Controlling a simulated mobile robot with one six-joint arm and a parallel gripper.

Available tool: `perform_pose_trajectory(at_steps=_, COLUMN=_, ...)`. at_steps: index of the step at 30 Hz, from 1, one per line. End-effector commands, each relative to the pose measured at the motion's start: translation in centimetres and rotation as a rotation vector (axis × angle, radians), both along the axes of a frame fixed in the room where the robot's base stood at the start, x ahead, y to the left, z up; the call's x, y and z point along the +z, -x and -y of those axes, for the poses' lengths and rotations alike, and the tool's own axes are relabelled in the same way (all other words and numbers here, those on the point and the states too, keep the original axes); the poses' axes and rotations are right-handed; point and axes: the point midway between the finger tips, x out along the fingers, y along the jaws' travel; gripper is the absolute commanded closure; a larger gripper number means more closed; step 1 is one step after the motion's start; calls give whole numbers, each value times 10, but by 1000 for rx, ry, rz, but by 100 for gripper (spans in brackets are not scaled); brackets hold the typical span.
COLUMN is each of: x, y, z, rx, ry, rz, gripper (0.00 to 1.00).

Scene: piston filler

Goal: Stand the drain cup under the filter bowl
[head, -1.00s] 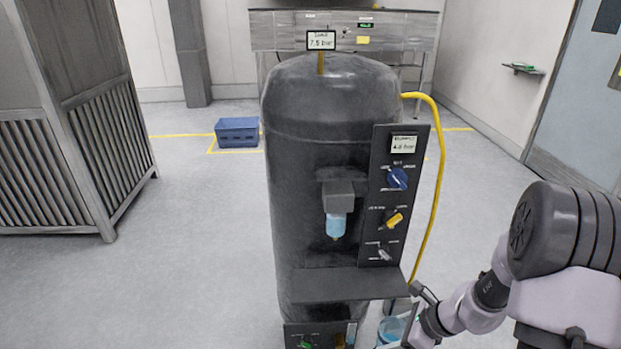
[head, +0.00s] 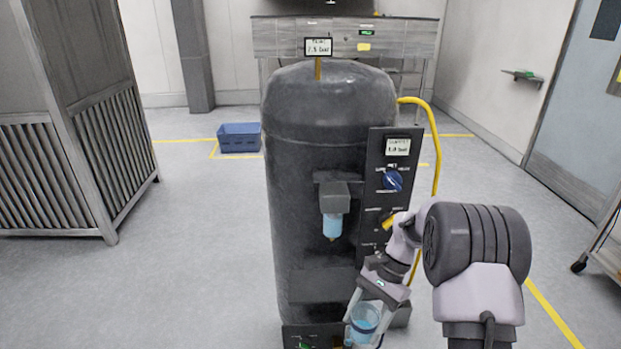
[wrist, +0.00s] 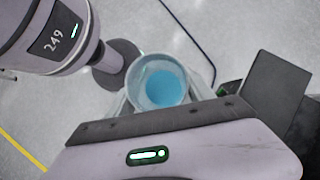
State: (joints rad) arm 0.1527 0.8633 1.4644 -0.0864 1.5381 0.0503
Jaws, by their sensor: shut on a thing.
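The drain cup (head: 364,320) is a clear cup with blue liquid in it. My gripper (head: 362,326) is shut on the cup and holds it upright in front of the tank, low and to the right. In the wrist view the cup (wrist: 162,84) is seen from above, with the gripper's fingers (wrist: 160,90) on either side. The filter bowl (head: 332,226) is a small pale blue bowl under a grey block on the tank's front. The cup is below and to the right of the bowl, apart from it.
The dark tank (head: 300,200) stands in the middle. A control panel (head: 390,180) with knobs is on its right, partly hidden by my arm. A dark shelf (head: 310,283) juts out below the bowl. A yellow hose (head: 436,150) curves down at the right. Floor is open at left.

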Motion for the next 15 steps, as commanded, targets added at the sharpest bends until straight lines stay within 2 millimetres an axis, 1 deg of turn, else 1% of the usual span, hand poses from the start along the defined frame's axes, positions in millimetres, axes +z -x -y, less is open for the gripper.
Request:
perform_pose_trajectory(at_steps=1, x=4, y=-3, z=-2, rx=147, ry=3, rz=3, gripper=81)
perform_pose_trajectory(at_steps=3, x=14, y=-6, z=2, rx=361, ry=2, rz=2, gripper=81)
perform_pose_trajectory(at_steps=6, x=30, y=-13, z=8, rx=599, ry=3, rz=2, gripper=81)
perform_pose_trajectory(at_steps=9, x=45, y=-22, z=13, rx=751, ry=3, rz=2, gripper=81)
perform_pose_trajectory(at_steps=12, x=53, y=-24, z=15, rx=827, ry=2, rz=-1, gripper=81)
perform_pose_trajectory(at_steps=14, x=51, y=-14, z=16, rx=849, ry=-1, rz=-6, gripper=81)
perform_pose_trajectory(at_steps=15, x=48, y=-3, z=17, rx=856, ry=-1, rz=-9, gripper=81)
